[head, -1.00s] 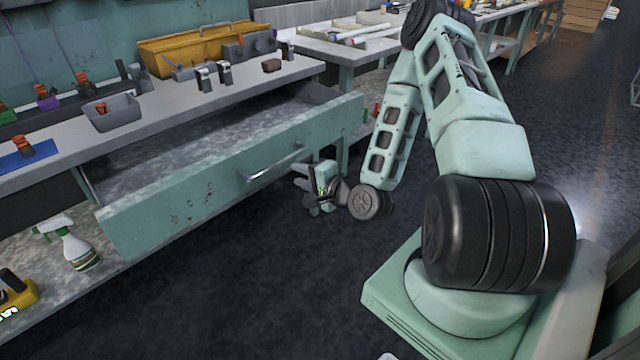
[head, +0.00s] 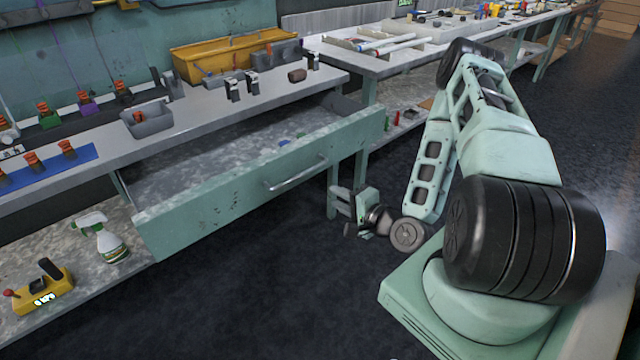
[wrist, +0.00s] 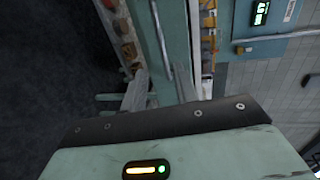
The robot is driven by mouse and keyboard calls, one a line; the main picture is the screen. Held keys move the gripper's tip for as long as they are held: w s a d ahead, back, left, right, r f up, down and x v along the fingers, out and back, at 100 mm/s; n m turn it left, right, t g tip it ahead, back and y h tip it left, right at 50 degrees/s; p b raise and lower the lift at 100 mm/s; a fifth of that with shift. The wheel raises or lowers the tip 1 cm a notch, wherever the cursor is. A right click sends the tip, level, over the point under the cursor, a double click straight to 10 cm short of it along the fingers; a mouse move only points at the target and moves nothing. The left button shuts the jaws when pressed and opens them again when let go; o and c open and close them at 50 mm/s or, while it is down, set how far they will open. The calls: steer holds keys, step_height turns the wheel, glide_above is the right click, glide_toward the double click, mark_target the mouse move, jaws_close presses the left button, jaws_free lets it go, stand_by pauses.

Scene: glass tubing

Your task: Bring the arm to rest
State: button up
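The drawer sticks out from the workbench (head: 60,175) with its handle (head: 297,175) facing me. A spray bottle (head: 108,240) and a yellow tool (head: 43,290) stand on the lower shelf. The dark floor (head: 270,300) in front is clear.

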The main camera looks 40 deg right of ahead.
steer(key=w+a+r+n+g+y+p, duration=0.1)
steer(key=a+r+n+g+y, duration=0.15)
steer(key=a+n+g, duration=0.4)
steer(key=w+a+r+n+g+y+p, duration=0.1)
steer(key=w+a+r+n+g, duration=0.2)
steer(key=a+n, duration=0.7)
steer(key=s+a+r+n+g+h, duration=0.1)
steer(key=s+a+r+n+g, duration=0.2)
steer(key=s+r, duration=0.5)
steer(key=s+a+r+n+g+h, duration=0.2)
steer(key=s+a+r+n, duration=0.3)
steer(key=s, duration=0.9)
steer(key=a+r+g, duration=0.1)
steer(key=a+r, duration=0.2)
steer(key=r, duration=0.1)
steer(key=shift+a+n+p, duration=0.25)
steer(key=shift+n+p, duration=0.1)
steer(key=shift+d+r+h, duration=0.1)
steer(key=shift+h, duration=0.15)
